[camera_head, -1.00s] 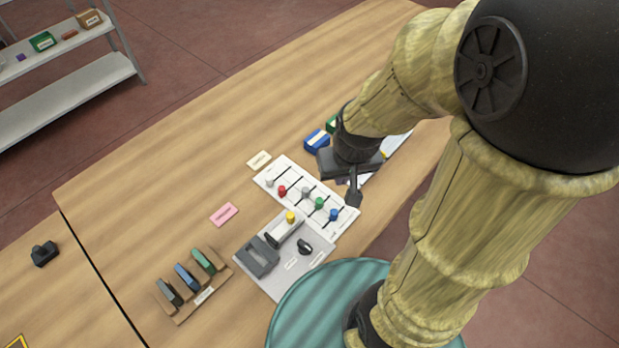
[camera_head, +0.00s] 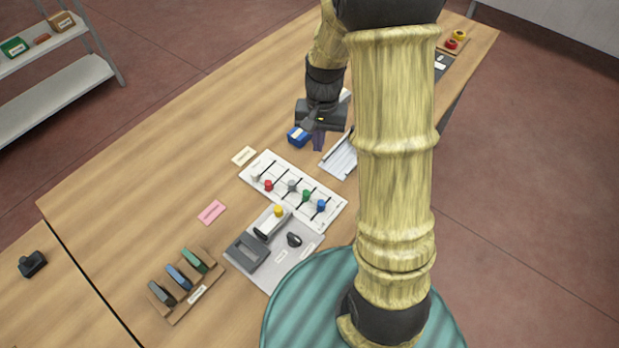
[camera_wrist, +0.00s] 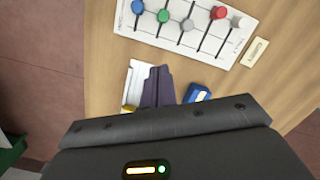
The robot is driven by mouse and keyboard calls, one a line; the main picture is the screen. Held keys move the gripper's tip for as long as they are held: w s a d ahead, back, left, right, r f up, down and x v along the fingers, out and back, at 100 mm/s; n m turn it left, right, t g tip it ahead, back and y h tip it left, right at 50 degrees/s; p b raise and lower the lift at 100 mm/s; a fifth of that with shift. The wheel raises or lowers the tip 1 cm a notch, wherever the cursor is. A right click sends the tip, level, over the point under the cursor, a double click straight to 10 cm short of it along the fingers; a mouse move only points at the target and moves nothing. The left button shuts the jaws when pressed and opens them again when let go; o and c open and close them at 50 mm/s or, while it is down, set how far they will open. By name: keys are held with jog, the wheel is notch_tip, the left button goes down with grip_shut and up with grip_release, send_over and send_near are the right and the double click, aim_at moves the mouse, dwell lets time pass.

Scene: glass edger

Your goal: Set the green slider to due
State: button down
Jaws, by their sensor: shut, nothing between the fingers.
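The white slider board (camera_head: 262,165) lies on the table with several coloured knobs on dark slots. The green slider knob (camera_head: 306,195) sits between a grey knob (camera_head: 292,185) and the blue knob (camera_head: 321,205). In the wrist view the green knob (camera_wrist: 164,16) is at the top, between blue and grey. The board's printed labels are too small to read. My gripper (camera_head: 319,143) is shut and empty, beyond the board's far right side and apart from the green knob. Its fingers (camera_wrist: 158,88) point toward the board in the wrist view.
A blue box (camera_head: 297,136) stands next to my gripper. A white ruled tray (camera_head: 337,160) lies to its right. A grey panel (camera_head: 283,262) with a yellow knob (camera_head: 278,211) is in front of the board. A rack (camera_head: 180,290) and a pink card (camera_head: 211,212) lie left.

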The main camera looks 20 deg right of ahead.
jog(key=shift+m+g+y, duration=0.3)
jog(key=shift+m+g, duration=0.4)
jog(key=shift+m, duration=0.2)
jog(key=w+f, duration=0.2)
jog(key=w, duration=0.1)
jog(key=shift+w+d+f, duration=0.2)
jog(key=shift+d+f, duration=0.05)
jog(key=shift+f, duration=0.15)
jog(key=p, duration=0.2)
send_near(310, 187)
jog(key=f, duration=0.4)
jog(key=shift+w+d+f, duration=0.3)
jog(key=shift+w+f, duration=0.05)
jog(key=shift+f, duration=0.05)
jog(key=s+a, duration=0.1)
jog(key=s, duration=0.1)
jog(key=shift+s+a+p, duration=0.35)
jog(key=shift+s+a, duration=0.05)
jog(key=shift+s+a+f, duration=0.15)
jog(key=shift+s, duration=0.1)
